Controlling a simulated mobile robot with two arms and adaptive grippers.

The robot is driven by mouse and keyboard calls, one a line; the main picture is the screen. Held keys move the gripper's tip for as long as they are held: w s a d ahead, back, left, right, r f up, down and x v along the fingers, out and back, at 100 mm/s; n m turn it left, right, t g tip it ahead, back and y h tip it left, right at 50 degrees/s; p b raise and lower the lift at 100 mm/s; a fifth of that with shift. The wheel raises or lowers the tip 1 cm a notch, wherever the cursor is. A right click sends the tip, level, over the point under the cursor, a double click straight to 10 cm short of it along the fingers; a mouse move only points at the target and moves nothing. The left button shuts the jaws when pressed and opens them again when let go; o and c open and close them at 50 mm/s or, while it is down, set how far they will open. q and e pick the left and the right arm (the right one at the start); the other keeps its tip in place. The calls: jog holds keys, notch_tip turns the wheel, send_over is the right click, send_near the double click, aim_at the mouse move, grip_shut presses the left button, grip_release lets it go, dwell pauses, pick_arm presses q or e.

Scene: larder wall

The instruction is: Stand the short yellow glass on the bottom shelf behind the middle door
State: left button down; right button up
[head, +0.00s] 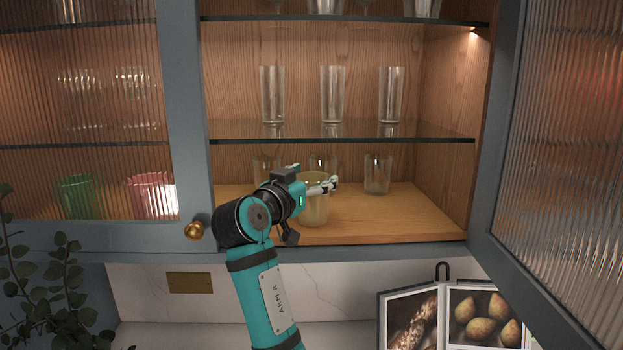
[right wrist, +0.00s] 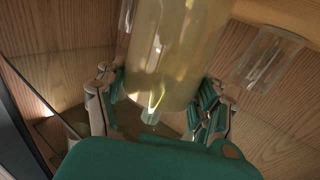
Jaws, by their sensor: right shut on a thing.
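The short yellow glass (head: 316,208) is upright at the front of the bottom shelf (head: 400,218), in the open middle section of the cupboard. My right gripper (head: 315,180) is shut on it, reaching in from the front left. In the right wrist view the glass (right wrist: 178,50) sits between the two fingers (right wrist: 157,103). I cannot tell whether its base touches the shelf. The ribbed-glass door (head: 555,150) stands wide open on the right. My left gripper is not in view.
Short clear glasses, such as one (head: 377,176), stand behind on the bottom shelf. A glass shelf (head: 430,130) with tall glasses (head: 332,92) is above. The closed left door (head: 85,110) has a brass knob (head: 195,230). The bottom shelf's right front is clear.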

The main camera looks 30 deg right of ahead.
jog(key=o, duration=1.7)
jog(key=shift+f, duration=0.1)
jog(key=shift+o, duration=0.2)
jog(key=shift+r, duration=0.2)
jog(key=shift+s+a+f, duration=0.1)
jog(key=shift+a+f, duration=0.1)
jog(key=shift+a, duration=0.05)
jog(key=b+v, duration=0.6)
jog(key=v, duration=0.5)
jog(key=shift+s+a+b, duration=0.2)
jog(key=shift+b, duration=0.2)
jog(key=shift+r, duration=0.1)
